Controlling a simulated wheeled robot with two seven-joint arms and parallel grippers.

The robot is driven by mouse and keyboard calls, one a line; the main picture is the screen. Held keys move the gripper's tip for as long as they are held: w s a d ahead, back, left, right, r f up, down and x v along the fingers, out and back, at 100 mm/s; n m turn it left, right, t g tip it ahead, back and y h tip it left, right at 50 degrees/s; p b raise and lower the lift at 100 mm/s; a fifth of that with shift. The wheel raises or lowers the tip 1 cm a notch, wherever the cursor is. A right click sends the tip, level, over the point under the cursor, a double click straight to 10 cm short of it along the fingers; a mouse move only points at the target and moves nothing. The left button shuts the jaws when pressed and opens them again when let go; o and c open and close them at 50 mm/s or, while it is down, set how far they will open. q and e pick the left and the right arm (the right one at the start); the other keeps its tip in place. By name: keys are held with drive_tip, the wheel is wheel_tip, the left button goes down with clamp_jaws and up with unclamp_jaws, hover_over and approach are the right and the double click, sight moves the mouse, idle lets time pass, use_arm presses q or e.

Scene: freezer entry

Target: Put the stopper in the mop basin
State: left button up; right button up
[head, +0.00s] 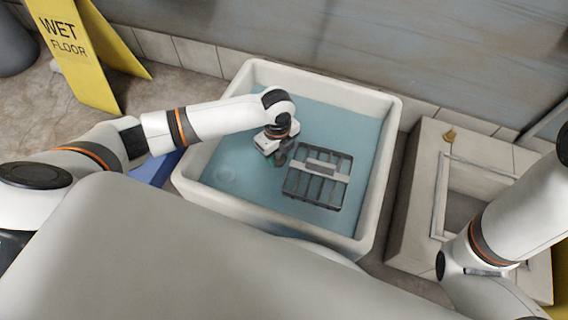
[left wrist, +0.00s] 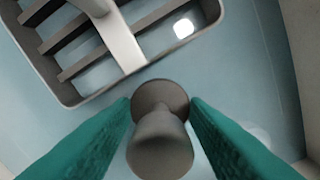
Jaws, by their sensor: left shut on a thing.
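The white mop basin (head: 385,170) has a pale blue inside, perhaps with water in it. My left gripper (head: 279,152) reaches in over the basin's left rim and is shut on the dark grey stopper (left wrist: 160,145). The stopper has a round knob and a wider disc, and sits between the green finger pads. In the head view the stopper (head: 281,159) is small and partly hidden by the gripper. A faint round mark (head: 225,173) shows on the basin's left part; I cannot tell whether it is the drain. My right gripper is not in view; only its arm shows.
A grey slatted rack (head: 318,175) lies in the basin, just right of the stopper; it also shows in the left wrist view (left wrist: 70,45). A concrete sink (head: 420,190) with a small brass item (head: 449,135) stands right. A yellow wet-floor sign (head: 70,45) stands back left.

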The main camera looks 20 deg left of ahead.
sight(279, 161)
use_arm(q)
drive_tip(key=shift+f+b, duration=0.35)
drive_tip(key=shift+f, duration=0.45)
wheel_tip(279, 161, down, 3)
drive_tip(key=b, duration=0.2)
drive_tip(key=shift+f+b, duration=0.1)
drive_tip(key=shift+b, duration=0.2)
drive_tip(key=o, duration=0.8)
